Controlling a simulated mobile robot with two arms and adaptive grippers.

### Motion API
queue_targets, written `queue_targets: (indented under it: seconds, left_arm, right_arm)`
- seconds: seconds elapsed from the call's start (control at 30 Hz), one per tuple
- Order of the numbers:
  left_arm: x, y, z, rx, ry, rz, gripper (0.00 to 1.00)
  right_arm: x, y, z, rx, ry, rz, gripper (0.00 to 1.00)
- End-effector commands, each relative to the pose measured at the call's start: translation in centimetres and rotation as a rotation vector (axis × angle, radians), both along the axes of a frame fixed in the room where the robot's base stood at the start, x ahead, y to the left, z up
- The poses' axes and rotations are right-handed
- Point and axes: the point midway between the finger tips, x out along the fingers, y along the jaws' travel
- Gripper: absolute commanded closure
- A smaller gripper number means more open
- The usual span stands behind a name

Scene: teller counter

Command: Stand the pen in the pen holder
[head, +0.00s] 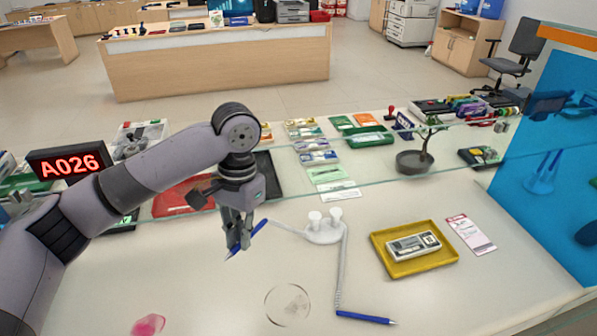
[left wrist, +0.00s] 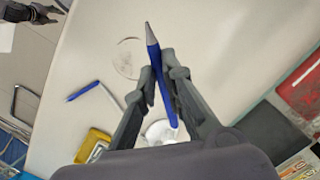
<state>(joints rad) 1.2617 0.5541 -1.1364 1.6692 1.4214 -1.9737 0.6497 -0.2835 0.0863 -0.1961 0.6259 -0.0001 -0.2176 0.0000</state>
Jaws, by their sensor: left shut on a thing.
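My left gripper (head: 237,240) is shut on a blue pen (head: 260,228) and holds it tilted, its grey tip pointing down and left. In the left wrist view the pen (left wrist: 158,75) sits between the two fingers of the gripper (left wrist: 160,90). The white pen holder (head: 325,234) with two upright cups stands on the counter just right of the gripper. A cord runs from it toward the held pen. A second blue pen (head: 365,317) lies on the counter at the end of a coiled cord. A dark gripper, likely my right (left wrist: 42,13), shows at the left wrist view's edge.
A yellow tray (head: 440,264) with a device in it is right of the holder, beside a paper slip (head: 472,235). A faint round outline (head: 287,305) and a pink mark (head: 148,325) are on the near counter. A glass panel (head: 370,180) crosses behind.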

Motion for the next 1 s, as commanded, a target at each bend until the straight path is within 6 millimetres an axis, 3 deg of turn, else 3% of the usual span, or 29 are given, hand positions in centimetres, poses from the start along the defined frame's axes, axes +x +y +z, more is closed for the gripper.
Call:
queue_targets:
  seconds: [0.1,0.37,1.0]
  left_arm:
    - [2.4,-1.2,0.0,0.030,0.044,-0.136,1.00]
    - [6.5,-3.2,-0.4,0.110,0.144,-0.440,1.00]
    - [14.2,-6.3,-0.5,0.473,0.260,-1.302,1.00]
  right_arm:
    - [-1.0,0.7,0.0,0.007,0.014,-0.001,0.60]
    - [-2.8,1.3,0.0,0.014,0.041,0.001,0.60]
    - [-1.6,0.4,0.2,0.004,0.021,0.002,0.60]
